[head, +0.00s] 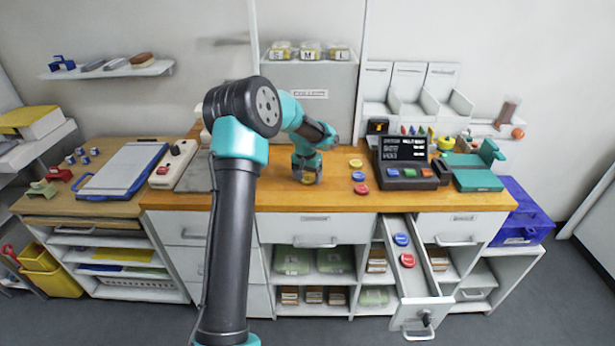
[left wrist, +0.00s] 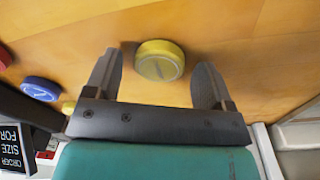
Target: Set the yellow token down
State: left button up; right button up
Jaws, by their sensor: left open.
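The yellow token (left wrist: 160,61) appears to lie flat on the wooden counter in the left wrist view, between the fingertips. It also shows low between the fingers in the head view (head: 309,178). My left gripper (head: 306,178) points down at the counter; in the left wrist view (left wrist: 160,80) its fingers are spread, with a gap on each side of the token. My right gripper is in neither view.
An open drawer (head: 415,285) below holds a blue token (head: 401,240) and a red token (head: 407,260).

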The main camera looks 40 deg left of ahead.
aim_at(306, 179)
pick_arm(q)
notch_tip(306, 179, up, 12)
jog(key=s, duration=0.1)
dwell(0.4)
dwell(1.5)
